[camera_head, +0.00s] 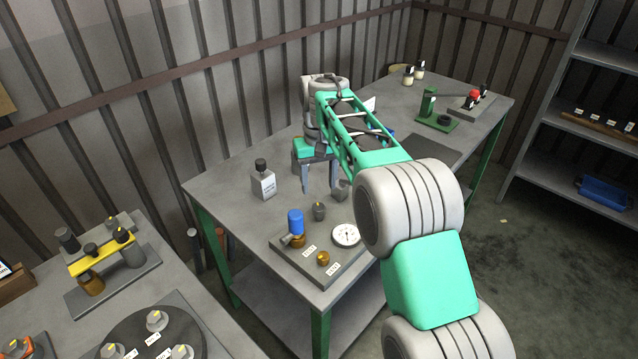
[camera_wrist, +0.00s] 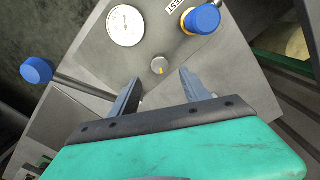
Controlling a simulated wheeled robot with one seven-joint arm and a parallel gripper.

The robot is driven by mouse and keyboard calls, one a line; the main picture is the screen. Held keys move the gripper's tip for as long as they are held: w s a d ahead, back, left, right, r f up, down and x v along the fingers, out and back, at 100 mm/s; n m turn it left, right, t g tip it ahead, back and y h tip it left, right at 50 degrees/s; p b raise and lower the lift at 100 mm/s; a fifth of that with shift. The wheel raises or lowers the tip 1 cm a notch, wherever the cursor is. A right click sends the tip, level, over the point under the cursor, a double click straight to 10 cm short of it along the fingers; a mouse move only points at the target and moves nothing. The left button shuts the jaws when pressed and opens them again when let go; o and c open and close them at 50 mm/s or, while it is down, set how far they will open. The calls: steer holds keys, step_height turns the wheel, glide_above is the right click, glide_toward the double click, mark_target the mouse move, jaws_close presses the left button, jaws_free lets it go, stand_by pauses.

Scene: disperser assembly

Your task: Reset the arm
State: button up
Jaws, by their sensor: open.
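My arm reaches over the middle grey table (camera_head: 230,178) in the head view. My gripper (camera_head: 320,188) points down above the table, behind the disperser board (camera_head: 293,262). In the wrist view my gripper (camera_wrist: 158,92) has its two fingers spread apart with nothing between them.
The board carries a blue-capped part (camera_head: 296,222), a white dial (camera_head: 346,235) and a small brass part (camera_head: 323,258). A labelled bottle (camera_head: 263,180) stands to the left of my gripper. A green stand (camera_head: 430,108) is farther back. A shelf (camera_head: 590,100) stands at the right.

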steer(key=shift+r, duration=0.1)
steer(key=s+d+r+m+t, duration=0.1)
steer(key=s+d+r, duration=0.2)
steer(key=s, duration=0.2)
steer(key=s+d+r+t, duration=0.1)
steer(key=s+d+r, duration=0.25)
steer(key=s, duration=0.25)
steer(key=s+d+f, duration=0.3)
steer(key=s, duration=0.5)
steer(key=s+d+f+m+t, duration=0.1)
steer(key=s+d+f, duration=0.2)
steer(key=s, duration=0.6)
steer(key=shift+f+m+t, duration=0.3)
